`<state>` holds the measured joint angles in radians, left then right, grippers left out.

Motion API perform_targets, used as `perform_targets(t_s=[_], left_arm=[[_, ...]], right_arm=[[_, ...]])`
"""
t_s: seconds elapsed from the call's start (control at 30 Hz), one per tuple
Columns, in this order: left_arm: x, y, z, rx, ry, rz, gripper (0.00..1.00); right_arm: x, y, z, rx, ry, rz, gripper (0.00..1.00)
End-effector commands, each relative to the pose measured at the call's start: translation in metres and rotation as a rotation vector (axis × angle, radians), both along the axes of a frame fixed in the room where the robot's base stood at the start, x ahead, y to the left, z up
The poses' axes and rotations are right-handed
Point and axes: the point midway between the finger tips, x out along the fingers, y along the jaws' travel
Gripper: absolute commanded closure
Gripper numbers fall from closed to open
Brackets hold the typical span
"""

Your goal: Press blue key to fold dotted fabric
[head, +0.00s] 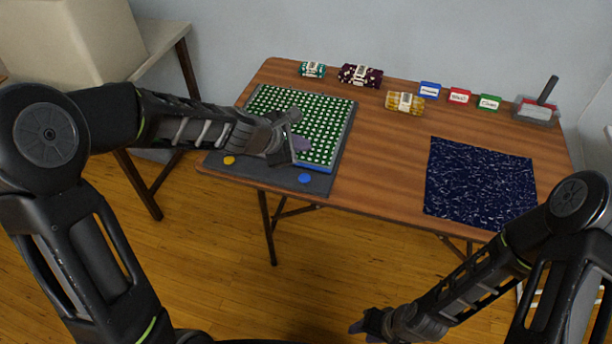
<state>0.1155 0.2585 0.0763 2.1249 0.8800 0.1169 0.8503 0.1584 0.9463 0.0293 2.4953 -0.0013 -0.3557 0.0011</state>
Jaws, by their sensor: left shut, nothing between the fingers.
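The dotted fabric (318,122), green with white dots, lies spread on a grey folding board (349,119) at the table's left. A blue strip (316,168) shows along its front right edge. The round blue key (305,178) is on the board's front strip, right of centre. A yellow key (229,160) is at the strip's left. My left gripper (299,146) is shut and empty, over the front part of the fabric, behind the blue key in the picture and apart from it. It hides part of the fabric. My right gripper (366,324) is low, in front of the table; its jaws are unclear.
A dark blue patterned cloth (480,183) lies flat at the right. Rolled fabric bundles (360,76), small blue, red and green boxes (459,95) and a grey tool with a handle (537,110) line the back. The table's middle (385,150) is clear.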

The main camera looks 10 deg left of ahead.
Motion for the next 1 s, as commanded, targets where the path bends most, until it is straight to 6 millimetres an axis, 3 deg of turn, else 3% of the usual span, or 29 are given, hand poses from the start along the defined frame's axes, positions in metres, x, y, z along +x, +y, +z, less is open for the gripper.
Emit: perform_targets(t_s=[0.27, 0.8, 1.0], left_arm=[[0.0, 0.0, -0.009, 0.003, -0.001, -0.002, 1.0], [0.0, 0.0, -0.076, 0.003, -0.001, -0.002, 1.0], [0.0, 0.0, -0.088, 0.003, -0.001, -0.002, 1.0]], right_arm=[[0.0, 0.0, -0.009, 0.0, 0.0, 0.0, 0.64], [0.001, 0.0, -0.074, -0.001, -0.003, 0.0, 0.64], [0.001, -0.001, -0.086, -0.002, -0.003, 0.001, 0.64]])
